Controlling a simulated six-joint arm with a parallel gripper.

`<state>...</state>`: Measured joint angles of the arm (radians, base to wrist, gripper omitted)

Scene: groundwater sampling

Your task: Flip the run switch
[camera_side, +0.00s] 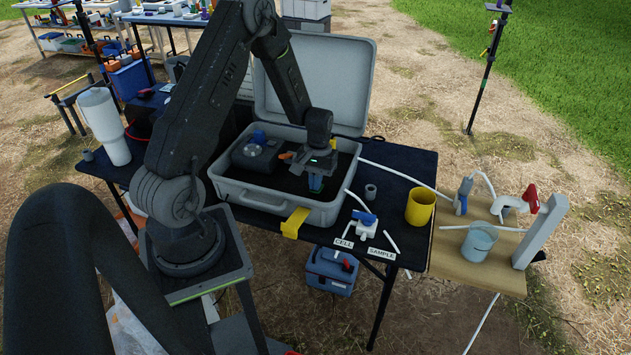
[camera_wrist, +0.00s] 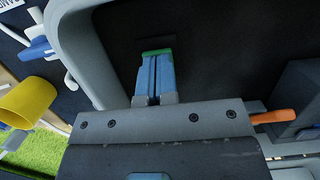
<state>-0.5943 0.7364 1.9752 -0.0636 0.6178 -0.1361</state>
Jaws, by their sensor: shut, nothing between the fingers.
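My gripper (camera_side: 316,190) is shut and empty, pointing down inside the open grey case (camera_side: 265,205). In the wrist view its blue fingers (camera_wrist: 155,75) are together over the case's black inner panel (camera_wrist: 220,45). A green strip (camera_wrist: 157,52) shows right at the fingertips, beside a faint dark rectangle on the panel. I cannot tell whether the green strip is the run switch or part of the fingers. No run switch shows clearly in either view; the fingers may hide it. Contact with the panel cannot be told.
A dark pump unit (camera_side: 254,152) with a blue knob sits left in the case. An orange piece (camera_wrist: 275,116) shows beside my gripper. The raised lid (camera_side: 318,75) stands behind. A yellow cup (camera_side: 420,206) and a blue-white valve (camera_side: 364,225) are right of the case.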

